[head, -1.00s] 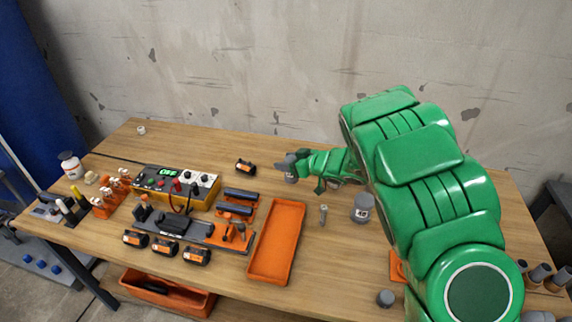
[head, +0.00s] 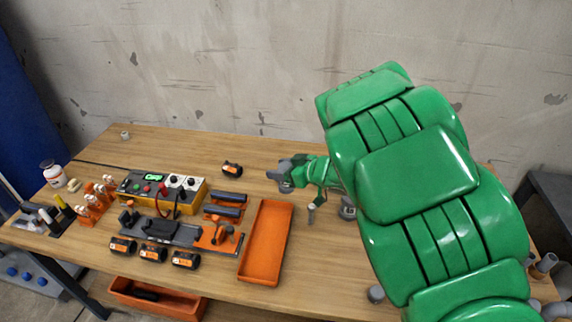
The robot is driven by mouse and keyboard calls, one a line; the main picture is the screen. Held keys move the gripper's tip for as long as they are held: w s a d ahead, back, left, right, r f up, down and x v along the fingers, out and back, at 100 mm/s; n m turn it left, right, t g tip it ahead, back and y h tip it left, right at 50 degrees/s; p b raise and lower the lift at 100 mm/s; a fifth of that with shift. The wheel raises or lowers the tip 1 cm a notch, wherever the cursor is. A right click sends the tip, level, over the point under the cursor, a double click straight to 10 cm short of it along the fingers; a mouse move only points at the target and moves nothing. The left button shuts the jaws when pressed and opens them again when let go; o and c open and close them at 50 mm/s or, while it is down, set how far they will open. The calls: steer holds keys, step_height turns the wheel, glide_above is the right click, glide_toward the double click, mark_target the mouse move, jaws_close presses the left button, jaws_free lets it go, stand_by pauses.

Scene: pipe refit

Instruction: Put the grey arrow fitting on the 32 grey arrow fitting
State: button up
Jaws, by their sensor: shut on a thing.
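Any arrow or number on this fitting is too small to read. A larger grey fitting (head: 347,209) stands to the right, partly hidden by my green arm. Another grey fitting (head: 375,294) stands near the front edge, also partly behind my arm. I cannot tell from its marks which fitting is the 32 one.
An orange tray (head: 266,243) lies left of my arm, apparently empty. A small upright fitting (head: 311,213) stands just below my wrist. The back of the table is mostly clear.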

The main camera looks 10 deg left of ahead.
steer(key=w+d+r+m+t+h, duration=0.3)
steer(key=w+d+r+m+t, duration=0.15)
steer(key=w+d, duration=0.5)
steer(key=w+d+r+m+t+h, duration=0.3)
steer(key=w+d+r+m+h, duration=0.15)
steer(key=w+d, duration=0.5)
steer(key=shift+g+y, duration=0.25)
steer(key=shift+w+f, duration=6.15)
steer(key=shift+f, duration=0.2)
steer(key=o, duration=1.1)
steer(key=shift+f, duration=0.15)
steer(key=shift+c, duration=0.2)
